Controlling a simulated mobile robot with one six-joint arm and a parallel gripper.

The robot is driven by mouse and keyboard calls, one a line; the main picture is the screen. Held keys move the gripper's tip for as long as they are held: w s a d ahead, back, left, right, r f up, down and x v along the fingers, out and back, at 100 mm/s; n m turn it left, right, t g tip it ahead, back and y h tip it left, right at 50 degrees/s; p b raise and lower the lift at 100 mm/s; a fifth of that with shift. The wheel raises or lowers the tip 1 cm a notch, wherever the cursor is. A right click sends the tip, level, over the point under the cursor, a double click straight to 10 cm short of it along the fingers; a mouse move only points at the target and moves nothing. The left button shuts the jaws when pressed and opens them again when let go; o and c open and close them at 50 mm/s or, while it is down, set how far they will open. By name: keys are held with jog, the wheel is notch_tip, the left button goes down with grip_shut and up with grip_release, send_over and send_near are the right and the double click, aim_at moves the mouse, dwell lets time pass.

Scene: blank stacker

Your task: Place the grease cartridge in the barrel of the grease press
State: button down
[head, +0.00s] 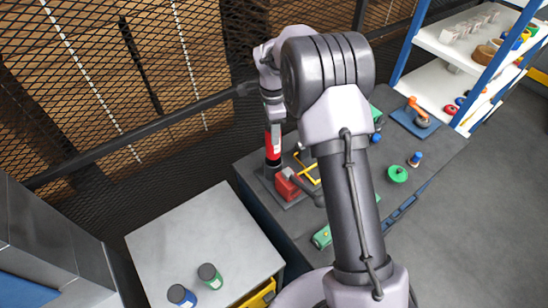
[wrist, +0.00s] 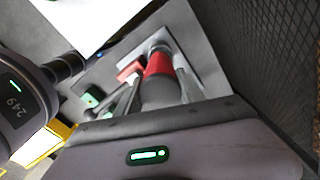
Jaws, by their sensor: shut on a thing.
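The grease cartridge (head: 273,143) is a red cylinder with a pale label, upright below my gripper (head: 271,104). In the wrist view my gripper (wrist: 158,100) is shut on the cartridge's dark grey upper part, with the red part (wrist: 158,65) beyond the fingers. The cartridge's lower end lines up with the dark, round barrel (wrist: 159,46). I cannot tell how far it is inside.
Green and blue items and an orange-handled tool (head: 418,112) lie on the bench. A mesh fence (head: 100,90) runs close behind the press. A shelf stands at upper right.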

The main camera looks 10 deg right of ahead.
aim_at(273, 154)
jog(key=f, duration=1.2)
jog(key=shift+w+b, duration=0.2)
jog(key=shift+b, duration=0.1)
jog(key=shift+s, duration=0.1)
jog(key=shift+f+b, duration=0.15)
jog(key=shift+b, duration=0.15)
jog(key=c, duration=0.7)
grip_release()
